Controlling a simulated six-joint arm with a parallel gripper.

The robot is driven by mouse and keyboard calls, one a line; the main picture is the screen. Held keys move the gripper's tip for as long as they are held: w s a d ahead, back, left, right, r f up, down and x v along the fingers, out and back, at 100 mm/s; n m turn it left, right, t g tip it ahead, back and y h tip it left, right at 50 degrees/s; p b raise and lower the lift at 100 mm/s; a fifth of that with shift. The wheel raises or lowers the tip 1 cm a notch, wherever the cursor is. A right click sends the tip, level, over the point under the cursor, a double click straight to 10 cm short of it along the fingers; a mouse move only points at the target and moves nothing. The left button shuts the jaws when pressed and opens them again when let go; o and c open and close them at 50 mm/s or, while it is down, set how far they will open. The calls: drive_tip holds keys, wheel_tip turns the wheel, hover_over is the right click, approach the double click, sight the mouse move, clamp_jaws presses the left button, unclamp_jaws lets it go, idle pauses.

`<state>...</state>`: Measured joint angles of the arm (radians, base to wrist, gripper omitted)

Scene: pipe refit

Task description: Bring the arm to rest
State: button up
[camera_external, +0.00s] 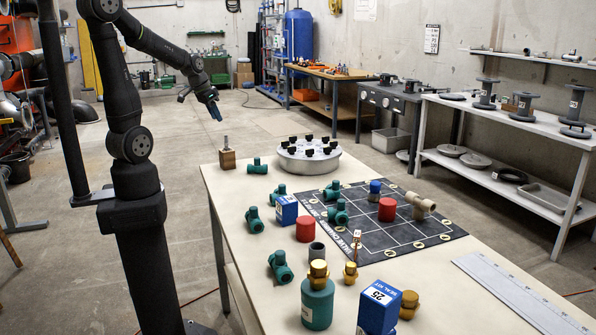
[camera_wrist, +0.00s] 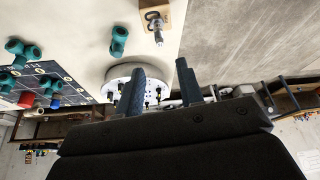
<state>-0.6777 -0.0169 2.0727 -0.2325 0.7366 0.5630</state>
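My gripper (camera_external: 213,108) is raised in the air at the left, beyond the far left end of the worktable (camera_external: 216,190), apart from every object. In the wrist view my gripper (camera_wrist: 160,66) shows two blue fingers spread apart, with nothing between them. My black arm reaches over from its post at the left. On the worktable lie the dark gridded mat (camera_external: 400,236), several teal pipe fittings (camera_external: 254,219), and a round grey holder with black knobs (camera_external: 307,158).
A wooden block with a metal pin (camera_external: 227,158) stands at the table's far left corner. A steel ruler (camera_external: 520,292) lies right. Open floor surrounds the raised gripper.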

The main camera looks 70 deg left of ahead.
drive_tip(key=x, duration=1)
drive_tip(key=shift+w+f, duration=0.1)
drive_tip(key=r, duration=0.4)
drive_tip(key=shift+d+r, duration=0.2)
drive_tip(key=d+r, duration=0.7)
drive_tip(key=d, duration=0.5)
drive_tip(key=w+d+m+h, duration=0.1)
drive_tip(key=w+d+m, duration=0.1)
drive_tip(key=w+d, duration=0.4)
drive_tip(key=w+d+f+m+h, duration=0.1)
drive_tip(key=w+d, duration=0.4)
drive_tip(key=d, duration=0.7)
drive_tip(key=w+d+f+m, duration=0.1)
drive_tip(key=w+d+m, duration=0.3)
drive_tip(key=d, duration=0.5)
drive_tip(key=w, duration=0.2)
drive_tip(key=shift+w+d+h, duration=0.25)
drive_tip(key=shift+w+h, duration=0.05)
drive_tip(key=shift+h, duration=0.1)
